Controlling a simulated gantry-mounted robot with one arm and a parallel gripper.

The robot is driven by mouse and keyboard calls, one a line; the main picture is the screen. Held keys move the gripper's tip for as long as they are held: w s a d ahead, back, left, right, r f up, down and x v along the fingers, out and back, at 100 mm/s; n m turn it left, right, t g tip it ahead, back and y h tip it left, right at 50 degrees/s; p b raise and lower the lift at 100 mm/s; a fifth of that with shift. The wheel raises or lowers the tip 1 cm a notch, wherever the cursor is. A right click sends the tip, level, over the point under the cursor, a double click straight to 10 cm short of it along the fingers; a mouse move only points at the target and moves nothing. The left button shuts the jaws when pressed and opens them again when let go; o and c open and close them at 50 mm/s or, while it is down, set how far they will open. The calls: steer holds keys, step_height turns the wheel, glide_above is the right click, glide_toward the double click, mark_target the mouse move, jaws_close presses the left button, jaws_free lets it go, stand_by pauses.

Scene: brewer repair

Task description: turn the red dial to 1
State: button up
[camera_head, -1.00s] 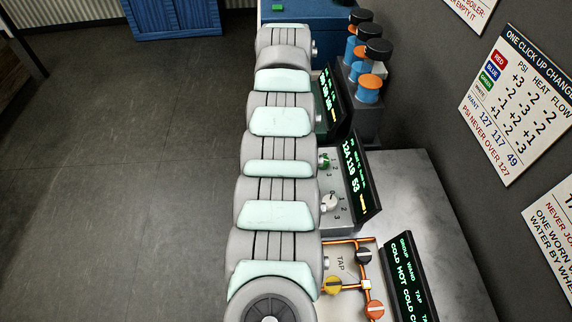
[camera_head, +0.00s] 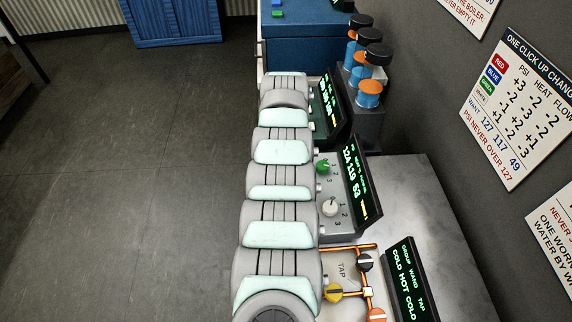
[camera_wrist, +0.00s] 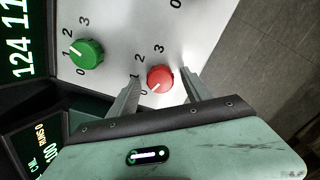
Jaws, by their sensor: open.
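The red dial (camera_wrist: 160,79) sits on the light grey panel (camera_wrist: 212,30) in the wrist view. Its white pointer mark points to the lower left, toward the 0; the marks 1, 2 and 3 run upward around it. My gripper (camera_wrist: 160,78) is open, with one finger on the left and one on the right of the dial; contact with it cannot be told. In the head view my arm hides the red dial and the gripper.
A green dial (camera_wrist: 86,54) stands left of the red one, its pointer near 1. A white dial (camera_head: 330,208) is on the same panel in the head view. A lit display (camera_head: 360,182) rises beside it. Orange pipes with valves (camera_head: 366,262) are nearer.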

steer(key=shift+c, duration=0.5)
jaws_close()
